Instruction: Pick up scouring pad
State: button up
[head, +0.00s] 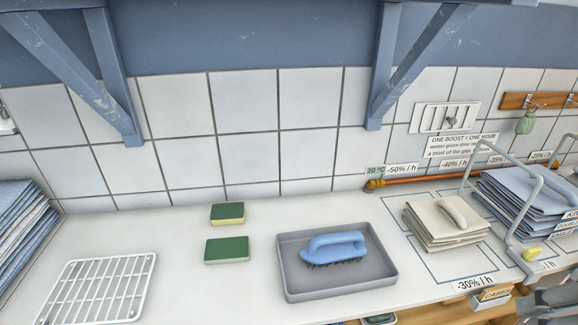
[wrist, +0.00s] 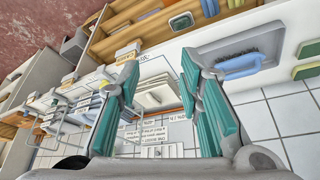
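Two green-topped pads lie flat and apart on the white counter in the head view. The rear pad (head: 227,211) has a yellow sponge side; the front pad (head: 227,250) shows a pale side. I cannot tell for sure which is the scouring pad. Both also show partly at the right edge of the wrist view, one pad (wrist: 307,48) above the other pad (wrist: 307,71). My gripper (wrist: 158,65) is open in the wrist view, its teal fingers wide apart with nothing between them. The pads lie well to the right of its fingers there.
A grey tray (head: 296,285) holding a blue brush (head: 336,247) stands right of the pads. A white wire rack (head: 97,288) lies to the left. Folded cloths (head: 445,222) and a wire frame (head: 541,185) stand at right. The tiled wall is behind; counter around the pads is clear.

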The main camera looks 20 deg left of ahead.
aim_at(236, 249)
jog(key=u, duration=1.25)
jog(key=k+z, duration=0.1)
jog(key=z, duration=0.8)
jog(key=k+z, duration=0.15)
jog(key=z, duration=0.25)
jog(key=k+z, duration=0.1)
jog(key=z, duration=0.35)
jog(key=u, duration=1.25)
